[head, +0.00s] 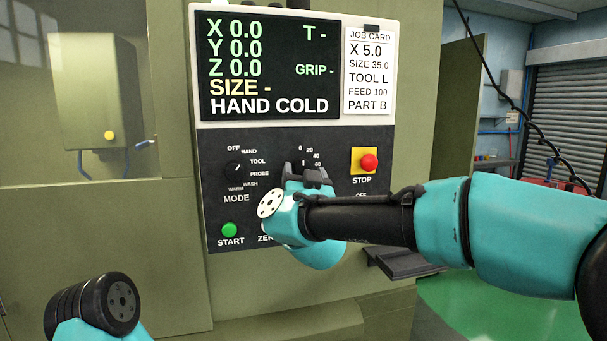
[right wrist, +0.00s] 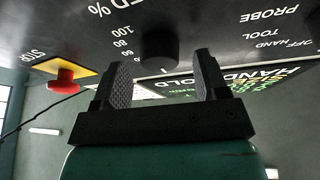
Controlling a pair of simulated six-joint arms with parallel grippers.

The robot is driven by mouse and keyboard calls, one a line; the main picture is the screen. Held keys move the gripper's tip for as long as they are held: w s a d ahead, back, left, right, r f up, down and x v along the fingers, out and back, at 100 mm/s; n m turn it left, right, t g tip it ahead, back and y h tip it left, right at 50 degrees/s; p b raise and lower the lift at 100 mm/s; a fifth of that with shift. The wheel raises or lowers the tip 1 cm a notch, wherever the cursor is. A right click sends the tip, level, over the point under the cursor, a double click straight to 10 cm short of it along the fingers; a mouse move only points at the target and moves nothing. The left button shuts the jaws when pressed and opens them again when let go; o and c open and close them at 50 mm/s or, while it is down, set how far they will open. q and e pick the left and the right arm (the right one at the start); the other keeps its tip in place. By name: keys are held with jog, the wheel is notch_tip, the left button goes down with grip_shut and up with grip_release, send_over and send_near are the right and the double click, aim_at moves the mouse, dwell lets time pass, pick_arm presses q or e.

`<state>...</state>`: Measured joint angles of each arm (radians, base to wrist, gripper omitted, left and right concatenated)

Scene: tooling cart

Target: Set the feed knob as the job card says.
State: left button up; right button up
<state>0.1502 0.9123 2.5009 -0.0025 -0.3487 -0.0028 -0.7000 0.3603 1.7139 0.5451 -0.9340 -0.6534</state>
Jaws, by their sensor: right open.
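The feed knob (right wrist: 158,50) is a round black knob on the dark panel, seen in the right wrist view beside a percent scale with 60, 80 and 100. In the head view my right gripper largely hides it; scale marks 0 to 60 show above. My right gripper (head: 303,174) is in front of the knob. In the right wrist view its jaws (right wrist: 161,78) are open, one on each side below the knob, with nothing between them. I cannot tell the knob's exact setting. The job card (head: 369,72) reads FEED 100. My left gripper is not in view.
The screen (head: 270,68) reads HAND COLD. The mode knob (head: 238,169) and green START button (head: 229,230) are left of my right gripper. The red STOP button (head: 369,163) is close on its right. A small dark shelf (head: 403,263) juts out below the panel.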

jog(key=shift+w+r, duration=0.1)
jog(key=shift+w, duration=0.3)
jog(key=c, duration=0.9)
